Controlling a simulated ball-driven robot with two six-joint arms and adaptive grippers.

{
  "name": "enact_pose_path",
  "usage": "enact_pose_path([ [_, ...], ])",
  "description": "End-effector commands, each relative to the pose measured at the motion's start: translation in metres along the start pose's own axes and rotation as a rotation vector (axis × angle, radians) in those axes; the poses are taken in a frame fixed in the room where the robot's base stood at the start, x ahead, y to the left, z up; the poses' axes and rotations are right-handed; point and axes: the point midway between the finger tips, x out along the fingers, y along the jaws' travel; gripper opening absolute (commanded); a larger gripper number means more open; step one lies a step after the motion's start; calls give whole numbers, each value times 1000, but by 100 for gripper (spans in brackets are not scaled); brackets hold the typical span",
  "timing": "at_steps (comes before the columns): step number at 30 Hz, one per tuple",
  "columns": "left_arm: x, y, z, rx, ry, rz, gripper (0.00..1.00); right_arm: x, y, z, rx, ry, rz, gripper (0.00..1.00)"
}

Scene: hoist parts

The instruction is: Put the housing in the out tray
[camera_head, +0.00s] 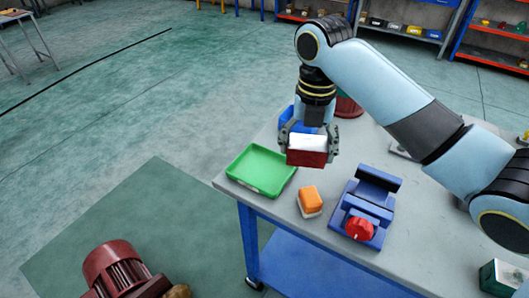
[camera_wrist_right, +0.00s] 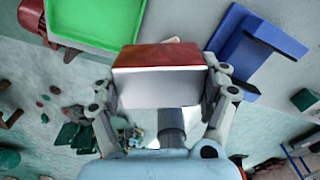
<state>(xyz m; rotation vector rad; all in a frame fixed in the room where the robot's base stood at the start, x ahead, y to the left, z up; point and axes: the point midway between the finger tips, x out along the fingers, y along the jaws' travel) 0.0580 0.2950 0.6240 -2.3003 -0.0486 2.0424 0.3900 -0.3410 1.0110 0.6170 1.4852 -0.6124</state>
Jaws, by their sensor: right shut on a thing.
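My right gripper (camera_head: 309,146) is shut on a box-shaped housing (camera_head: 307,158), red on one face and white or silvery on another. The visible part of the tray is empty. No label shows which tray is the out tray. My left gripper is not in view.
An orange and white block (camera_head: 310,200) and a blue fixture with a red knob (camera_head: 362,215) stand on the grey table (camera_head: 410,240). A blue bin (camera_head: 287,115) and a dark red round part (camera_head: 348,107) are behind the gripper. A red motor (camera_head: 115,268) is on the floor.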

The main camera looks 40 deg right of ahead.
Motion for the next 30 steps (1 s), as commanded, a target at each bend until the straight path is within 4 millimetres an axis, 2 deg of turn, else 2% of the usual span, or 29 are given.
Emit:
enact_pose_path([
  [5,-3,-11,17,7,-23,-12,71,17,30,13,3,5,4,30],
  [9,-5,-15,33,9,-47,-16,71,38,62,30,0,5,4,30],
  [15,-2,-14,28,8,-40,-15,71,61,93,48,-1,1,3,30],
  [22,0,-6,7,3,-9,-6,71,75,102,53,-1,2,-1,30],
  [27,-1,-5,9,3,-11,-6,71,101,101,52,0,3,-1,30],
  [30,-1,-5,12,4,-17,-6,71,108,102,52,0,1,1,30],
])
